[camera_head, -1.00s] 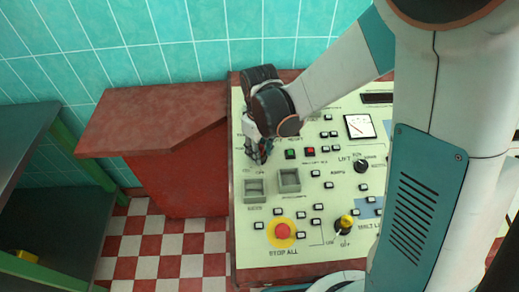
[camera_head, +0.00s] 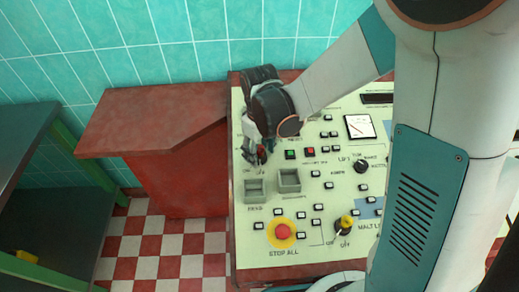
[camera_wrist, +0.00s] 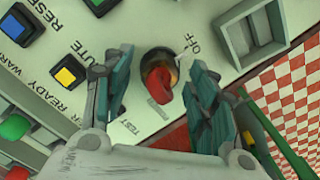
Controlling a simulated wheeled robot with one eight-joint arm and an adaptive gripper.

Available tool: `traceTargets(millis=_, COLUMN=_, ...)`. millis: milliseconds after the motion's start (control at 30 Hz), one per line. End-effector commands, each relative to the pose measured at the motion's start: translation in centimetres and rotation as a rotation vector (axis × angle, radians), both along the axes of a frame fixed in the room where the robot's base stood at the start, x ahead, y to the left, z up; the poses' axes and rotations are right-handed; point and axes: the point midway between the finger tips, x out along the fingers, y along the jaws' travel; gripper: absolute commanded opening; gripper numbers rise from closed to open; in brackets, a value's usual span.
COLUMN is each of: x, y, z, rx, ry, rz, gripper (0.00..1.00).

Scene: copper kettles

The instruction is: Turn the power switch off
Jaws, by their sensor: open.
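A red rotary switch knob (camera_wrist: 160,82) sits on the pale control panel (camera_wrist: 220,20). In the wrist view its handle points down, between the printed words OFF and TEST. My gripper (camera_wrist: 160,66) is open, with one teal-padded finger on each side of the knob. A gap shows on both sides, and I cannot tell whether either pad touches it. In the head view, my gripper (camera_head: 254,153) is low over the panel's upper left, where a small red part of the switch (camera_head: 263,155) shows beside the fingers. The fingers and wrist partly hide it there.
A red stop button on yellow (camera_head: 283,231) and a yellow-topped selector (camera_head: 345,224) are on the lower panel. Two raised grey frames (camera_head: 289,180) stand just below my gripper. A red counter (camera_head: 150,120) adjoins on the left.

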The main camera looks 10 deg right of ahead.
Motion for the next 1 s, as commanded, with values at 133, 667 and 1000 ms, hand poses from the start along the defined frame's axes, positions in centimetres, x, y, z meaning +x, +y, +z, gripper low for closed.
traceTargets(millis=133, x=0.0, y=0.0, z=0.5, rx=0.0, ry=0.0, rz=0.0, gripper=0.53)
traceTargets(millis=667, x=0.0, y=0.0, z=7.1, rx=0.0, ry=0.0, rz=0.0, gripper=0.53)
traceTargets(millis=1000, x=0.0, y=0.0, z=7.5, rx=0.0, ry=0.0, rz=0.0, gripper=0.53)
